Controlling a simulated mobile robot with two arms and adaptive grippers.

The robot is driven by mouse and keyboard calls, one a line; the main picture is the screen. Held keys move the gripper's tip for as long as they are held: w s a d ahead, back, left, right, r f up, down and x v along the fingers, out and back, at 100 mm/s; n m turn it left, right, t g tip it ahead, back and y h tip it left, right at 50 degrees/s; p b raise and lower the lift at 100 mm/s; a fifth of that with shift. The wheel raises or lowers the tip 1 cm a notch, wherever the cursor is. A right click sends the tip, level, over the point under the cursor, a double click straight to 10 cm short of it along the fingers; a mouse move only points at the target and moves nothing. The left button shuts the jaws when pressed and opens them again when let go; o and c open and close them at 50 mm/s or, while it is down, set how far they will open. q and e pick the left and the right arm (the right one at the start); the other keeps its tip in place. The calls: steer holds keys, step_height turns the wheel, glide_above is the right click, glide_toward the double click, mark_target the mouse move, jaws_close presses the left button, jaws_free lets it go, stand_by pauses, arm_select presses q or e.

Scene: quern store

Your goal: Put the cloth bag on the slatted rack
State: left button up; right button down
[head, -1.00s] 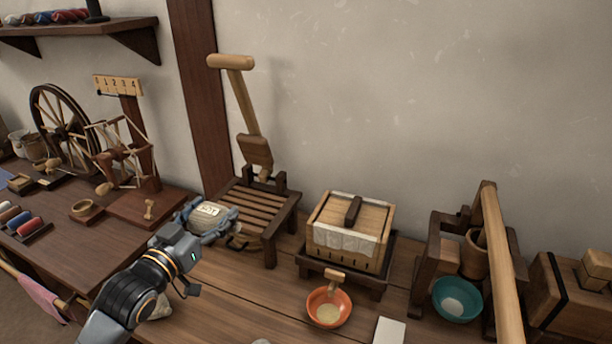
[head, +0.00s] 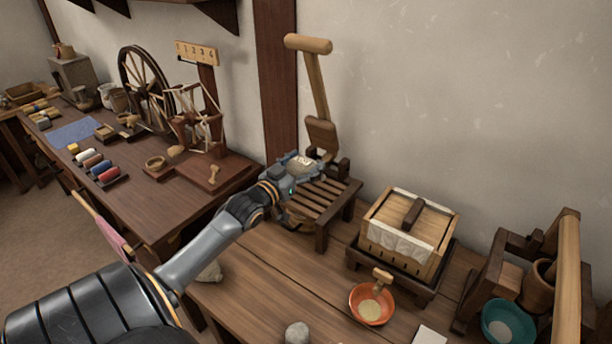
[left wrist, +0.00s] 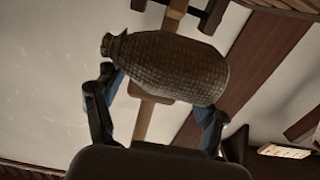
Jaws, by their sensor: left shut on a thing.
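The cloth bag (left wrist: 172,68) is a coarse-woven, brownish sack with a tied neck, lying sideways between my fingers in the left wrist view. My left gripper (left wrist: 160,95) is shut on it. In the head view my left gripper (head: 298,166) holds the bag over the back left part of the slatted rack (head: 327,199); only a bit of the bag shows. I cannot tell whether the bag touches the slats. The rack's front and right slats are bare. My right gripper is not in view.
A wooden paddle-like post (head: 318,95) rises behind the rack. A slatted box with a lid (head: 411,225) stands to its right, with an orange bowl (head: 371,304) in front. A pale lump (head: 210,272) sits beside my arm. A spinning wheel (head: 146,88) stands at left.

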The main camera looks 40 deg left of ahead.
arm_select(q)
steer(key=shift+w+a+f, duration=0.25)
steer(key=shift+w+f, duration=0.1)
steer(key=shift+f, duration=0.15)
steer(key=shift+w+a+f, duration=0.25)
steer(key=shift+w+f, duration=0.1)
steer(key=shift+f, duration=1.65)
steer(key=shift+f, duration=0.1)
steer(key=o, duration=1.4)
steer(key=shift+f, duration=0.1)
steer(key=s, duration=0.4)
steer(key=s+d, duration=0.1)
steer(key=s, duration=0.7)
steer(key=shift+d+r, duration=0.2)
